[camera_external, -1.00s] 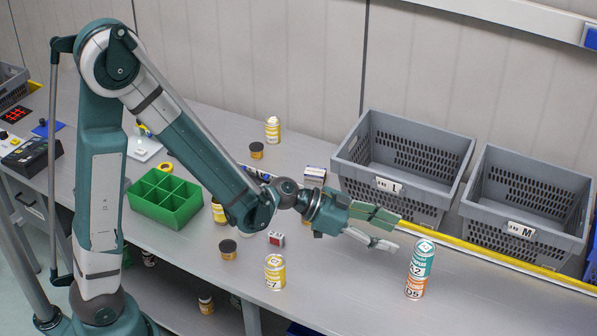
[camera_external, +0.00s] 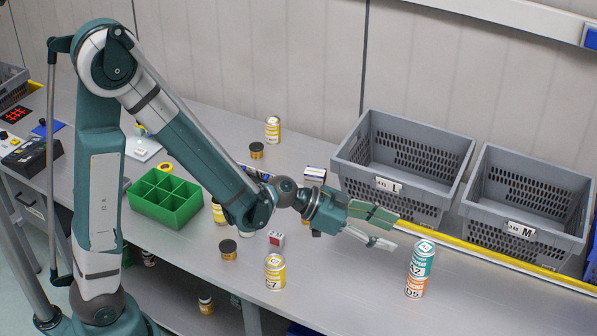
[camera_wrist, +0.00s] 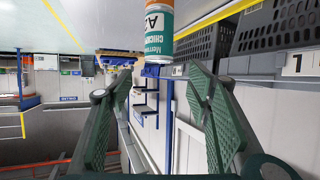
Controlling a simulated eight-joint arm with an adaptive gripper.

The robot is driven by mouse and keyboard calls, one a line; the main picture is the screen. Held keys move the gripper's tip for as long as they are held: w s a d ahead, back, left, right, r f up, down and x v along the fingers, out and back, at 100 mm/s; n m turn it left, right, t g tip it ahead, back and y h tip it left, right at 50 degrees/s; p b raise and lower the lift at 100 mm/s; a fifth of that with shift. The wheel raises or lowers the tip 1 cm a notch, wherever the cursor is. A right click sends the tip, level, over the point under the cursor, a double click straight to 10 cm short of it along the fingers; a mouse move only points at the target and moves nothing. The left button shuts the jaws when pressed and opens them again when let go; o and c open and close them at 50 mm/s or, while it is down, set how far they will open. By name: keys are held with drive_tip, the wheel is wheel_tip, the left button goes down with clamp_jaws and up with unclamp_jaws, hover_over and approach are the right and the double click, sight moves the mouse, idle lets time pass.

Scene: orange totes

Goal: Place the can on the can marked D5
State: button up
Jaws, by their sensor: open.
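A teal-and-white can marked A2 (camera_external: 422,254) stands upright on top of an orange-and-white can marked D5 (camera_external: 414,288), on the table at the right. My gripper (camera_external: 396,228) is open and empty, a little to the left of the stack and apart from it. In the wrist view my gripper's two green-padded fingers (camera_wrist: 165,85) are spread wide with nothing between them. The A2 can (camera_wrist: 159,35) shows there beyond the fingertips, at the top. The D5 can is only partly in that view, cut off by the top edge.
Grey crates marked L (camera_external: 358,155) and M (camera_external: 478,200) stand behind a yellow edge strip. The table between the C7 can and the stack is clear.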

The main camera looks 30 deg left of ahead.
drive_tip(key=s+a+r+n+t+y, duration=0.1)
drive_tip(key=a+r+n+y, duration=0.2)
drive_tip(key=a, duration=1)
drive_tip(key=s+a+r+n+t+y, duration=0.1)
drive_tip(key=a+r+n+y, duration=0.2)
drive_tip(key=a, duration=0.9)
drive_tip(key=s+a+n+y, duration=0.2)
drive_tip(key=s+a, duration=0.2)
drive_tip(key=a, duration=0.4)
drive_tip(key=s+a+r+n+y, duration=0.1)
drive_tip(key=s+a+n+y, duration=0.1)
drive_tip(key=s+a, duration=0.3)
drive_tip(key=s+a+r+n+y, duration=0.1)
drive_tip(key=s+a, duration=0.4)
drive_tip(key=a, duration=0.6)
drive_tip(key=shift+a+n+y, duration=0.2)
drive_tip(key=shift+n+y, duration=0.5)
drive_tip(key=shift+n, duration=0.5)
